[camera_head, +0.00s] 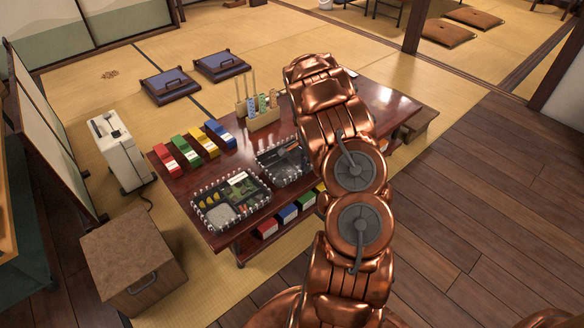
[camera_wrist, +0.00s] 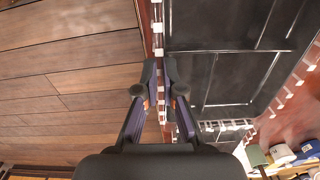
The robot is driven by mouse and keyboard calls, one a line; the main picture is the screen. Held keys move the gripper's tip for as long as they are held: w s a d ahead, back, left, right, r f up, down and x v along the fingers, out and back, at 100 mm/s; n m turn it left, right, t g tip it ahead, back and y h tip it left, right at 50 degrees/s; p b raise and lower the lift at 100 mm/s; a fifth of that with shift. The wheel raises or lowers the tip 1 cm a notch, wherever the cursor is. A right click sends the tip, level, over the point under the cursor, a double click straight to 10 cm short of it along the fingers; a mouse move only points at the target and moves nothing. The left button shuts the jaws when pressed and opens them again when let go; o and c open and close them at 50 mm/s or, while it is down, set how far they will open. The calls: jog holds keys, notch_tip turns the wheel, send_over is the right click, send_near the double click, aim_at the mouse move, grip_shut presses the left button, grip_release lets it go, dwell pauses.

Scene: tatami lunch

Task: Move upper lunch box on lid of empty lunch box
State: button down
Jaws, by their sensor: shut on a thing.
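My gripper (camera_wrist: 163,88) is shut on the near side edge of a dark lunch box (camera_wrist: 215,75) with thin dividers and a pale-studded rim, in the wrist view. In the head view my arm hides the gripper. There, a dark lunch box (camera_head: 284,163) with a studded rim sits partly behind my arm, and I cannot tell whether it is the held one. Another studded lunch box (camera_head: 247,215), with rice and other food showing, rests on the table at the front left. Any stacking of boxes is hidden behind my arm.
The dark red table (camera_head: 175,185) carries several coloured boxes (camera_head: 192,147) and a wooden holder (camera_head: 263,119) with upright sticks. More coloured boxes (camera_head: 288,214) stand on the lower shelf. A brown cabinet (camera_head: 130,255) and a white appliance (camera_head: 120,155) stand left of the table.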

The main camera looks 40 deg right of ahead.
jog(key=shift+r+p, duration=0.65)
jog(key=shift+r, duration=1.55)
